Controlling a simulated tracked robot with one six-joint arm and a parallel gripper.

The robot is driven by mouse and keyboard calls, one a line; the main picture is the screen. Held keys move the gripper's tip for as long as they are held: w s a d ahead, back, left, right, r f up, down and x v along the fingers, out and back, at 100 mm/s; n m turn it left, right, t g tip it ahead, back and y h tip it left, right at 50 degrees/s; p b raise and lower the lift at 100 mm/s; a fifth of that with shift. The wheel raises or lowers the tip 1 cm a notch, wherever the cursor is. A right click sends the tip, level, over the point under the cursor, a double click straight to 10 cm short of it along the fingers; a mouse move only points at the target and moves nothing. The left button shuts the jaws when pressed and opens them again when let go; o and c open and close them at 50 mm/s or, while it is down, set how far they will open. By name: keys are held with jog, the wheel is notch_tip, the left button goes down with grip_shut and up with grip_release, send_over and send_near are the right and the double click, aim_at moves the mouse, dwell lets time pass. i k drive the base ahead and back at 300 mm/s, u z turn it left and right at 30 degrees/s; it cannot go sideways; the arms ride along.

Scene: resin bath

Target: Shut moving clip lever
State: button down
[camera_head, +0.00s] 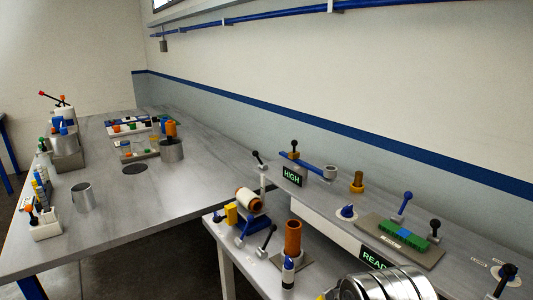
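Several small levers stand on the right-hand bench, and I cannot tell which is the moving clip lever. A blue-knobbed lever (404,202) and a black-knobbed lever (434,230) rise from a grey plate (375,228) beside a green and blue block (404,236). Another black-knobbed lever (294,149) stands by a blue bar (307,165) behind the HIGH sign. A black-tipped lever (267,241) leans near a blue-based spool holder (252,222). At the lower right another black knob (508,271) tops a tilted rod. My gripper is not in view.
Shiny banded metal cylinders (385,286) fill the bottom right and hide part of the bench.

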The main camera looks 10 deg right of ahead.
aim_at(408, 195)
jog(key=u, duration=0.05)
jog(key=k, duration=0.65)
jog(key=u, duration=0.3)
jog(key=i, duration=0.55)
jog(key=u, duration=0.4)
jog(key=i, duration=1.35)
jog(key=z, duration=0.25)
